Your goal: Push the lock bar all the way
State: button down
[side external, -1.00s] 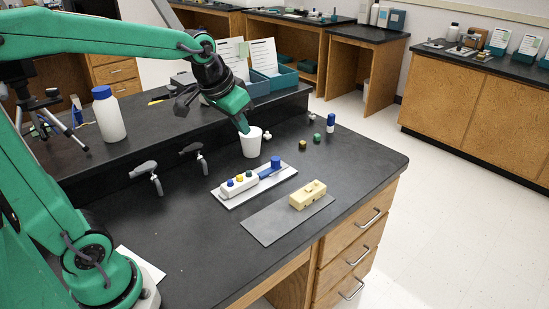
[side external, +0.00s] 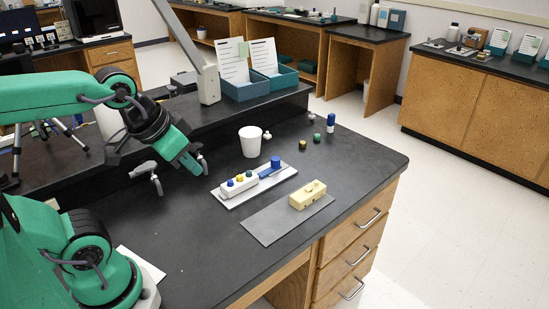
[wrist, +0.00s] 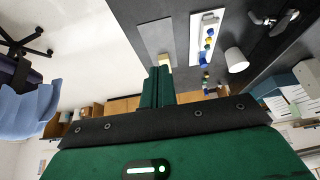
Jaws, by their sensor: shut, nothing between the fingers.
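The lock bar is a blue bar with an upright blue knob (side external: 275,162). It lies at the right end of a white block (side external: 239,185) with blue and yellow buttons on top. Both rest on a light plate (side external: 228,203) on the black bench.
A cream block (side external: 308,195) sits on a grey plate (side external: 262,229) in front. A white cup (side external: 250,141) stands behind the white block. Small coloured pieces stand at the back right. Bench taps (side external: 148,174) are close to my gripper.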

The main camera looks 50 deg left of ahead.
jog(key=c, duration=2.2)
grip_release()
jog(key=c, duration=1.4)
grip_release()
jog(key=shift+w+r, duration=0.1)
jog(key=shift+c, duration=0.2)
jog(key=o, duration=0.3)
jog(key=shift+w+r, duration=0.1)
jog(key=shift+w, duration=0.1)
jog(key=shift+o, duration=0.2)
jog(key=w+a+g, duration=0.2)
jog(key=w+a, duration=0.1)
jog(key=w, duration=0.7)
jog(key=w+a+g, duration=0.1)
jog(key=w+a, duration=0.2)
jog(key=w, duration=0.8)
jog(key=w+a+f+g, duration=0.1)
jog(key=w+a+f, duration=0.2)
jog(key=w+f, duration=0.1)
jog(key=w+a+f, duration=0.3)
jog(key=w+f, duration=0.1)
jog(key=f, duration=0.1)
jog(key=w+a+f+g, duration=0.1)
jog(key=w+a+f, duration=0.2)
jog(key=w+f, duration=0.1)
jog(key=shift+w+f+g, duration=0.3)
jog(key=shift+w+f, duration=0.05)
jog(key=shift+w, duration=0.2)
jog(key=shift+w+f, duration=0.1)
jog(key=shift+f, duration=0.2)
